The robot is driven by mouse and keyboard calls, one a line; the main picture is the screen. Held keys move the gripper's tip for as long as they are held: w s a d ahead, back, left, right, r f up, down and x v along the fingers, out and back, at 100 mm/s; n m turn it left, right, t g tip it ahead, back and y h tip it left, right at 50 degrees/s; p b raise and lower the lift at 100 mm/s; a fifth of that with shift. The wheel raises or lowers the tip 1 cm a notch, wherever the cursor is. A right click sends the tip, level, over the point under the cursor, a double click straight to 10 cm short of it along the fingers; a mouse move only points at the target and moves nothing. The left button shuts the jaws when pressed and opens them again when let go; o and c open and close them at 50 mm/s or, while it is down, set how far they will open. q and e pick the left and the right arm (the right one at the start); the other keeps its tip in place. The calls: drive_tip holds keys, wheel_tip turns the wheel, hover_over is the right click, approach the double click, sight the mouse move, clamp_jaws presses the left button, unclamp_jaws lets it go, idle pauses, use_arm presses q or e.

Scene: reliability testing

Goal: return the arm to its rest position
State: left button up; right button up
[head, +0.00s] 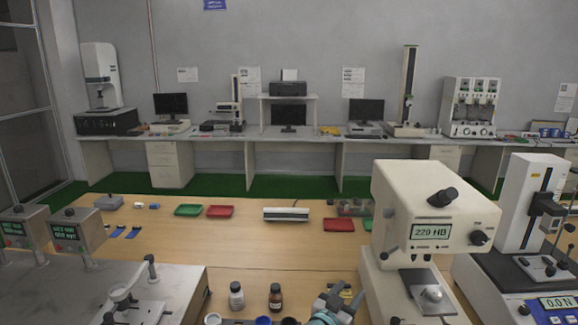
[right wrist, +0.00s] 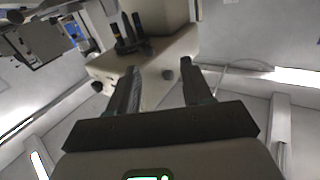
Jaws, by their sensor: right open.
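A cream machine body (right wrist: 158,55) with a dark round part stands behind the fingers in that view. Most of my right arm is hidden below the head view. My left gripper is not in view.
A white bottle (head: 236,296) and a brown bottle (head: 275,297) stand left of my right gripper. A force tester (head: 520,215) stands at the right. Green (head: 188,210) and red (head: 220,212) trays lie farther back. The wooden table's middle (head: 270,250) is clear.

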drive_tip(key=s+f+n+g+y, duration=0.3)
drive_tip(key=s+f+y, duration=0.3)
drive_tip(key=f, duration=0.5)
drive_tip(key=s+f+n+g+y, duration=0.2)
drive_tip(key=s+f+y, duration=0.3)
drive_tip(key=s+f, duration=0.5)
drive_tip(key=s+a+f+g+y, duration=0.1)
drive_tip(key=s+f+g+y, duration=0.2)
drive_tip(key=s, duration=0.9)
drive_tip(key=s+a+f+g+y, duration=0.15)
drive_tip(key=s+g, duration=0.35)
drive_tip(key=s, duration=0.7)
wheel_tip(320, 180, down, 10)
drive_tip(key=s+g+b, duration=0.1)
drive_tip(key=b, duration=0.9)
drive_tip(key=shift+a+f+n+h, duration=0.15)
drive_tip(key=shift+f+n+h, duration=0.05)
drive_tip(key=shift+n+h, duration=0.2)
